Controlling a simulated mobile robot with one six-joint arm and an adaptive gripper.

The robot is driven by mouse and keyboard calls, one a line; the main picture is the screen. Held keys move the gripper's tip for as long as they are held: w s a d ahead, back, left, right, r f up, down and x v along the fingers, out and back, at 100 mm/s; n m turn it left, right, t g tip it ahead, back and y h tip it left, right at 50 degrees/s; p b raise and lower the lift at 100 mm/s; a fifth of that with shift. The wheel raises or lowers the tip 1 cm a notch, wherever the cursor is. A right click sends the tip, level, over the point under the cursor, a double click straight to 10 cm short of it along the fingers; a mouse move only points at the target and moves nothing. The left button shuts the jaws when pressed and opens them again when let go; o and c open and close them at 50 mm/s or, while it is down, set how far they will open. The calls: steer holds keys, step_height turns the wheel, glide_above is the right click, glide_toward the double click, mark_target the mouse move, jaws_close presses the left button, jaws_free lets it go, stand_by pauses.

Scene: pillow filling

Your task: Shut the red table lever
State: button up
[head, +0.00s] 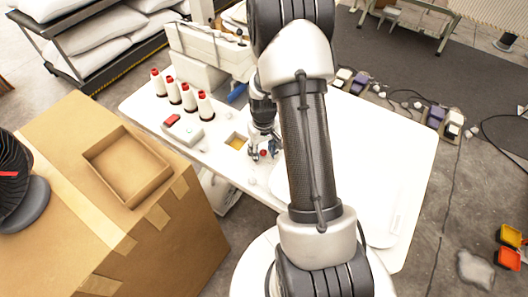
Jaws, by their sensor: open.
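The white table (365,150) stands in the middle of the head view. A red piece (171,120) sits at the back left of its top, by a small white box (186,133). My gripper (263,153) is low over the table's front left part, to the right of that red piece and apart from it. Its fingers are spread. A tiny red spot shows between the fingertips; I cannot tell whether it is a lever or part of my gripper. My arm hides the middle of the table.
Several white thread cones with red tops (188,98) stand at the table's back left, near a white machine (208,50). A large cardboard box (150,225) stands at the left. The table's right side is clear.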

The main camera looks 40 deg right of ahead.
steer(key=shift+w+r, duration=0.1)
steer(key=shift+r, duration=0.05)
step_height(320, 180, up, 12)
stand_by(0.4)
stand_by(0.4)
steer(key=s+a+r+n+t+b, duration=0.1)
steer(key=s+a+r+t+b, duration=0.3)
steer(key=a+r, duration=0.65)
steer(key=s+a+r, duration=0.1)
steer(key=s+a, duration=0.3)
steer(key=s, duration=0.3)
steer(key=s+a+r+n+b, duration=0.1)
steer(key=s+a+r, duration=0.1)
steer(key=s+a, duration=0.2)
steer(key=s, duration=0.2)
steer(key=shift+s+a+r+n+t+b, duration=0.25)
steer(key=shift+s+n+t+b, duration=0.05)
steer(key=shift+s, duration=0.1)
